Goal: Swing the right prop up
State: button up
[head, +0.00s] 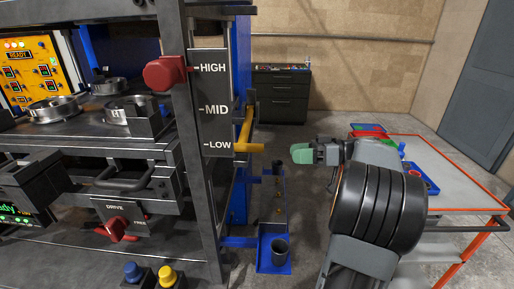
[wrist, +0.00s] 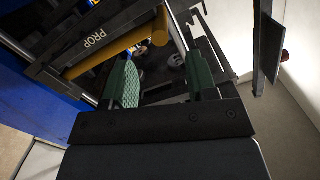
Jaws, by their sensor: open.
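In the wrist view the yellow bar (wrist: 115,49) runs slantwise past the word PROP on a dark frame. My gripper (head: 302,153) is to the right of the prop, with a visible gap between them in the head view. In the wrist view my gripper (wrist: 163,80) has its green fingers wide apart with nothing held. The left fingertip appears close to the bar; contact cannot be told.
A red knob (head: 165,72) is beside HIGH on the press post. A blue bracket with a dark cup (head: 279,250) stands low beside the press. A red-edged table (head: 465,190) is at the right.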

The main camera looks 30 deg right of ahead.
jog(key=d, duration=0.1)
jog(key=n+p, duration=0.1)
jog(key=p, duration=0.3)
send_near(246, 148)
jog(key=shift+t+y, duration=0.3)
jog(key=shift+t, duration=0.1)
jog(key=x, duration=0.5)
jog(key=f+x, duration=0.1)
jog(key=x, duration=0.1)
jog(key=shift+w+d+f, duration=0.1)
jog(key=shift+w+f, duration=0.05)
jog(key=shift+w, duration=0.3)
jog(key=shift+c, duration=0.2)
grip_shut()
